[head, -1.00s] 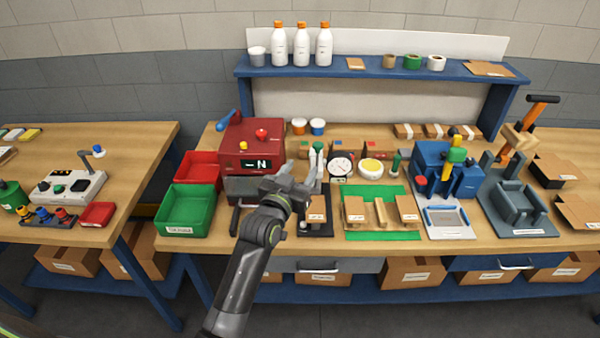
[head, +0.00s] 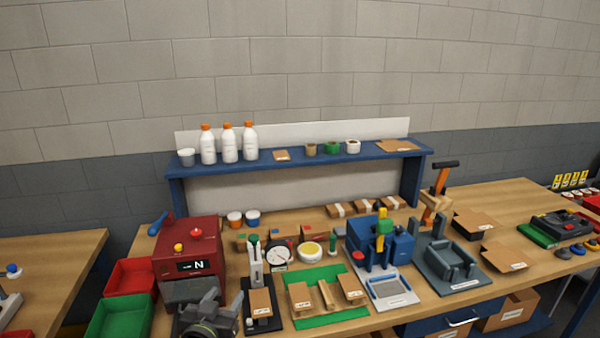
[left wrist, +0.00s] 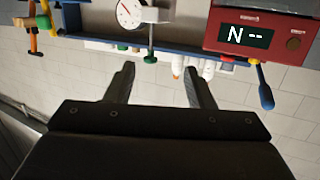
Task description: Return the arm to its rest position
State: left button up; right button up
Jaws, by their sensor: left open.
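My left gripper (head: 212,308) is at the bottom edge of the head view, in front of the red machine (head: 190,250) and left of the black stand (head: 262,315). Most of my left arm is out of the picture. In the left wrist view the two dark fingers of the left gripper (left wrist: 158,78) stand apart with nothing between them. My right gripper is not in view.
Green bin (head: 122,318) and red bin (head: 130,278) stand left of the red machine. A green mat (head: 325,316) with cardboard pieces, a blue press (head: 380,245) and a grey fixture (head: 447,262) are to the right. A blue shelf (head: 300,163) holds white bottles behind.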

pick_arm(q)
jog(key=s+a+f+g+y, duration=0.1)
jog(key=s+a+f+g, duration=0.2)
jog(key=s+f, duration=0.35)
jog(key=s+a+f+g+y, duration=0.1)
jog(key=s+a+f+g, duration=0.2)
jog(key=s, duration=0.6)
jog(key=s+a+f+n+g+y, duration=0.1)
jog(key=s+a+g, duration=0.15)
jog(key=s, duration=0.85)
jog(key=s+a+f+n+g, duration=0.15)
jog(key=s+g, duration=0.25)
jog(key=s, duration=0.7)
notch_tip(320, 180, down, 28)
jog(key=a+f+g+b, duration=0.1)
jog(key=a+b, duration=0.1)
jog(key=b, duration=0.3)
jog(key=s+d+f+b, duration=0.1)
jog(key=s+f+b, duration=0.1)
jog(key=s+f, duration=0.5)
jog(key=s+f+g+b, duration=0.1)
jog(key=s+f+b, duration=0.1)
jog(key=s+f, duration=0.5)
notch_tip(320, 180, down, 6)
jog(key=shift+s+d+f+m+h, duration=0.1)
jog(key=shift+s+d+m+h, duration=0.2)
jog(key=shift+d+m, duration=0.05)
